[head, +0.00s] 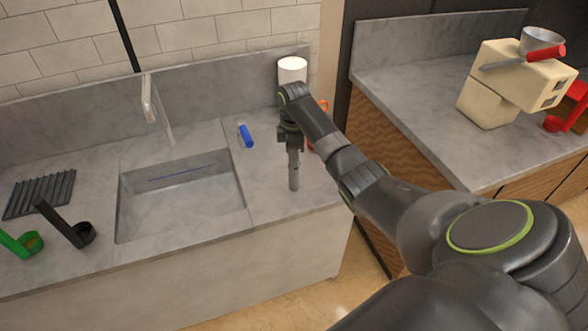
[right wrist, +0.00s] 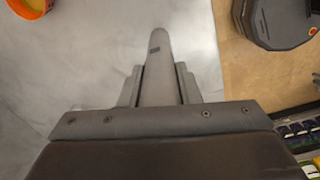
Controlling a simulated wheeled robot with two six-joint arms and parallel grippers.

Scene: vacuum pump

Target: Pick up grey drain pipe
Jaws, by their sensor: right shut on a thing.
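The grey drain pipe (head: 294,170) is in my right gripper (head: 290,144), over the counter strip to the right of the sink. In the head view the pipe hangs upright below the gripper. In the right wrist view the pipe (right wrist: 157,60) runs between the two fingers (right wrist: 158,85), which are shut on it, and its rounded end points away from the palm. Whether its lower end touches the counter is hard to tell. My left gripper does not show in either view.
The sink basin (head: 180,200) lies left of the pipe. A blue object (head: 246,136) lies behind it, and a white cylinder (head: 292,70) stands at the back. Orange things (head: 323,106) are partly hidden behind my right arm. Black and green holders (head: 75,232) stand at the left.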

